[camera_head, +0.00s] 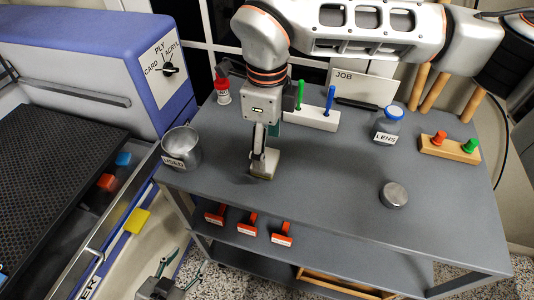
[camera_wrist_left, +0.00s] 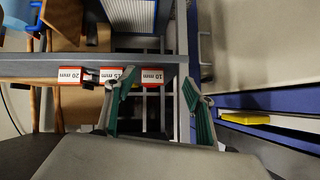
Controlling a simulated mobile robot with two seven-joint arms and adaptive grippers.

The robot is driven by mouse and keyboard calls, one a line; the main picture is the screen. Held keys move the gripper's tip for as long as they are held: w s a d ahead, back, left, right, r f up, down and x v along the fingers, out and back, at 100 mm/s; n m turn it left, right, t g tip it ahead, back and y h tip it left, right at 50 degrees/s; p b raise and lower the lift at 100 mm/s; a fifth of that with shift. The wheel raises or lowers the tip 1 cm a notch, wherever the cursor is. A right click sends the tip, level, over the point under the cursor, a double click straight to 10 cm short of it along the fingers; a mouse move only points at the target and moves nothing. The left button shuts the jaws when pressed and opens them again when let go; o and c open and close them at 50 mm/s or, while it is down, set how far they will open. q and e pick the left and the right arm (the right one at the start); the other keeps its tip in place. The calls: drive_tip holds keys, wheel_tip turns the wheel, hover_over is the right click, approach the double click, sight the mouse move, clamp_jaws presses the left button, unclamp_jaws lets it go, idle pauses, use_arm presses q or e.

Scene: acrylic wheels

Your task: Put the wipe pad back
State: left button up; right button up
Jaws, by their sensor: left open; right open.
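A small pale block with a tan lower edge, which looks like the wipe pad (camera_head: 267,166), is on the grey table top in the head view. My right gripper (camera_head: 262,150) points down right at it and is open. Its fingers partly cover the pad, and I cannot tell whether they touch it. A metal cup marked USED (camera_head: 181,150) stands at the table's left edge. My left gripper (camera_head: 178,272) is low at the bottom of the head view, off the table. In the left wrist view its green-lined fingers (camera_wrist_left: 158,95) are apart and empty.
A white holder (camera_head: 312,117) with green and blue pens, a red bottle (camera_head: 222,88), a LENS jar (camera_head: 387,125), a peg block (camera_head: 450,148) and a metal disc (camera_head: 394,195) stand on the table. Red-handled gauges (camera_head: 248,225) sit below its front edge. The front middle is clear.

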sight(267, 159)
use_arm(q)
drive_tip(key=shift+s+p, duration=0.1)
drive_tip(key=shift+p, duration=0.35)
use_arm(e)
wheel_tip(267, 159, up, 8)
drive_tip(key=shift+f, duration=0.1)
